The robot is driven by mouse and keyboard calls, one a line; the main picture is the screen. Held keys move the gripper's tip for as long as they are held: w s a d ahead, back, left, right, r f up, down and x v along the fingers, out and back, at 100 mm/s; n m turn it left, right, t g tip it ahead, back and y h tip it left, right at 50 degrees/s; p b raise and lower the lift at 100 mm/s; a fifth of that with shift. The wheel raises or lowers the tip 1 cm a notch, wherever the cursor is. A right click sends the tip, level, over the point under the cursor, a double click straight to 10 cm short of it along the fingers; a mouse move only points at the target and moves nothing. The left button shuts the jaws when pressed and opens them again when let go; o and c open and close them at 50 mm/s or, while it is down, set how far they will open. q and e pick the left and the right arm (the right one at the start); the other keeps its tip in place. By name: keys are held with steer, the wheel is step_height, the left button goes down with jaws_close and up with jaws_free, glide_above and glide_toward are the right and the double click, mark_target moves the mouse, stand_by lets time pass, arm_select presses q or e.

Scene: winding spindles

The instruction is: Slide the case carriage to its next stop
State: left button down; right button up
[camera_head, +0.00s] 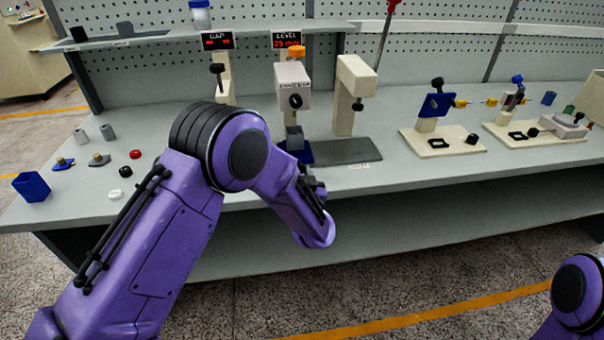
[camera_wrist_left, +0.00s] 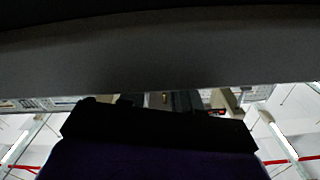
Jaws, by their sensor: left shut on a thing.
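The case carriage (camera_head: 303,155) looks like a small blue base with a grey block (camera_head: 294,138) on it, under the white press head (camera_head: 293,86) at the middle of the bench. My purple left arm partly covers its front. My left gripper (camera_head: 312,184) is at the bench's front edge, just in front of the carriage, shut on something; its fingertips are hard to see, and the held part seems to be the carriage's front. In the left wrist view a dark band fills the top and hides the contact. My right gripper is out of view.
A grey plate (camera_head: 350,152) lies right of the carriage beneath a cream post (camera_head: 353,85). Cream fixtures (camera_head: 440,143) stand farther right. Small parts and a blue bin (camera_head: 32,187) are at the left. Signs reading GAP and LEVEL (camera_head: 286,41) hang behind.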

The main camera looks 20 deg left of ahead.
arm_select(q)
steer(key=c, duration=0.8)
jaws_free()
steer(key=b+v, duration=0.1)
steer(key=v, duration=0.9)
steer(key=shift+s+d, duration=0.2)
steer(key=shift+s, duration=0.05)
